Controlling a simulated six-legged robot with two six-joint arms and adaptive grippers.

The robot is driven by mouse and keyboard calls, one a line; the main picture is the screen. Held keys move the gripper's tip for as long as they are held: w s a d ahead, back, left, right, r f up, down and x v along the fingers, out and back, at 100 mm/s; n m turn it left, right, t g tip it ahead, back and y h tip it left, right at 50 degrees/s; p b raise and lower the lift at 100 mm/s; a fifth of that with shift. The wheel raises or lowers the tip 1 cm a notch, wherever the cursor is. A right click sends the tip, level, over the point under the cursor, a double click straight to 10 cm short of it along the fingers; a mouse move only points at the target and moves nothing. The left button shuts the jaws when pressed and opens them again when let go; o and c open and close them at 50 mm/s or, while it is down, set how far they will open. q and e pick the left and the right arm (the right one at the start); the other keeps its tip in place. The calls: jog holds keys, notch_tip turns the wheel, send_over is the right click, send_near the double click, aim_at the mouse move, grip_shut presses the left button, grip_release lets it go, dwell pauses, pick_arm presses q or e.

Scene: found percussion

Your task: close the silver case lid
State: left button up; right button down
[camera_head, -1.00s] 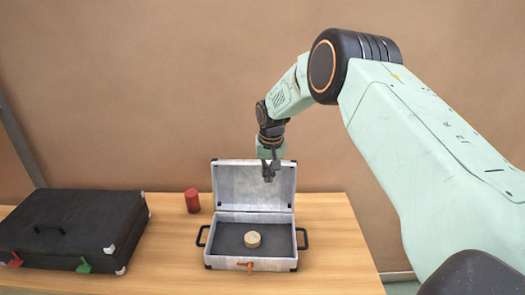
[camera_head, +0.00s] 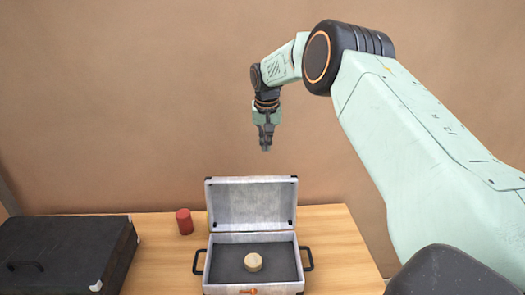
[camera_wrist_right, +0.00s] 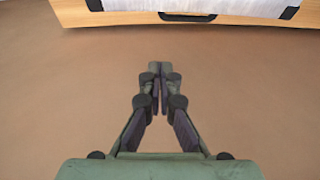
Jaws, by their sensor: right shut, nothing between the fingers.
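The silver case (camera_head: 216,262) stands on the wooden table with its lid (camera_head: 250,204) raised, roughly upright at the back. A round tan disc (camera_head: 253,262) lies on the case's dark inner floor. An orange latch (camera_head: 249,292) is at the front, cut by the picture's bottom edge. My right gripper (camera_head: 265,148) points down, above the lid's top edge in the head view, and looks clear of it. Its fingers are shut and empty, also in the wrist view (camera_wrist_right: 159,68). A silver strip with black fittings, likely the case (camera_wrist_right: 230,5), shows at that view's top. My left gripper is not in view.
A black case (camera_head: 65,250) lies closed on the table at the left. A red cylinder (camera_head: 184,222) stands between the two cases. The table (camera_head: 335,245) is bare to the right of the silver case. A brown wall rises behind.

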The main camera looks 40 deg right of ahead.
jog(key=shift+s+a+f+p, duration=0.2)
jog(key=shift+s+f+p, duration=0.1)
jog(key=shift+f, duration=1)
jog(key=shift+s+a+f+p, duration=0.15)
jog(key=shift+s+f+p, duration=0.1)
jog(key=shift+f, duration=1)
jog(key=shift+s+a+f+p, duration=0.2)
jog(key=shift+s+f+p, duration=0.1)
jog(key=shift+f, duration=1)
jog(key=shift+a, duration=0.15)
jog(key=shift+a, duration=0.15)
